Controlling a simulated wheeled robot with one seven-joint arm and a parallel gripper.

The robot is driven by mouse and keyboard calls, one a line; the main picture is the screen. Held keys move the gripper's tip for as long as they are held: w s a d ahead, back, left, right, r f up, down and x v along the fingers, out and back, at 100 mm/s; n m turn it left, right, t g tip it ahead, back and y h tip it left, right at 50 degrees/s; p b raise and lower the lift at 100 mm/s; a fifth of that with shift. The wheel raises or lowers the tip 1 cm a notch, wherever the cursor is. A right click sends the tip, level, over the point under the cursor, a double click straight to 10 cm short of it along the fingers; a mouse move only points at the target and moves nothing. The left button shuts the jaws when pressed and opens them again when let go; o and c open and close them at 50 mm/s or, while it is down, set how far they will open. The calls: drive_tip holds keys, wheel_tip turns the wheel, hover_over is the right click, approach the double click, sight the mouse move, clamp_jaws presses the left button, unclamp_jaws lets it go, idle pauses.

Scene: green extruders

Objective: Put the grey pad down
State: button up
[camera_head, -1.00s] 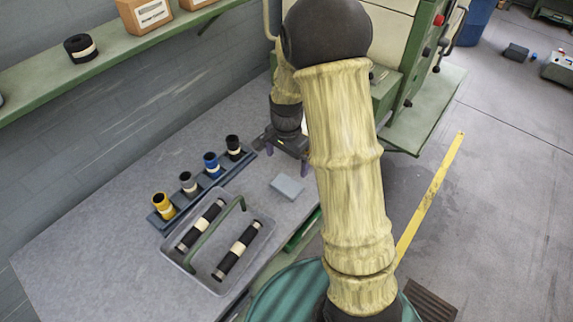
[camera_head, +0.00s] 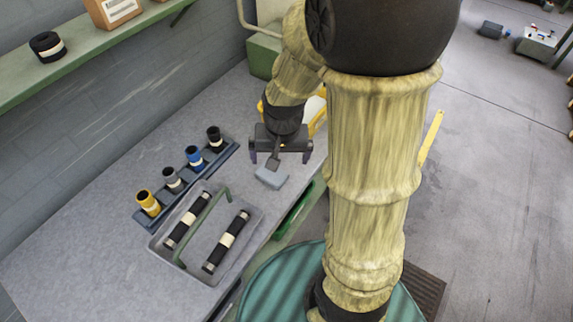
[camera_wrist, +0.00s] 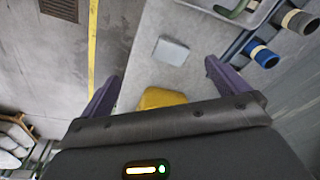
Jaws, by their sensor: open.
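The grey pad (camera_head: 271,178) lies flat on the grey bench top (camera_head: 100,215), near its right-hand edge. It also shows in the wrist view (camera_wrist: 171,52), beyond my fingertips and clear of them. My gripper (camera_head: 280,160) is over the bench, just behind the pad in the head view. Its two purple fingers are spread wide, and nothing is held between them. The wrist view shows the open fingers (camera_wrist: 162,73) too.
A grey tray (camera_head: 257,232) with a green handle holds two black rollers. A blue rack (camera_head: 226,153) beside it carries several coloured spools. A yellow object (camera_head: 316,112) sits behind my gripper and shows in the wrist view (camera_wrist: 160,98). A green shelf (camera_head: 85,60) runs along the wall.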

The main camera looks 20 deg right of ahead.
drive_tip(key=s+n, duration=0.1)
drive_tip(key=s+r+n, duration=0.1)
drive_tip(key=s, duration=0.1)
drive_tip(key=s+n, duration=0.1)
drive_tip(key=s, duration=0.1)
drive_tip(key=shift+s+r+n+t, duration=0.1)
drive_tip(key=shift+r+n+t, duration=0.2)
drive_tip(key=shift+r+t, duration=0.1)
idle(0.9)
drive_tip(key=w+f+n+g+b, duration=0.1)
drive_tip(key=w+f+n+g, duration=0.1)
drive_tip(key=w+n, duration=1.1)
drive_tip(key=shift+w+a+f+n+g+b, duration=0.35)
drive_tip(key=shift+f+n, duration=0.4)
drive_tip(key=shift+n, duration=5.35)
hover_over(270, 176)
wheel_tip(270, 176, down, 12)
drive_tip(key=shift+f+b, duration=0.1)
drive_tip(key=shift+b, duration=0.2)
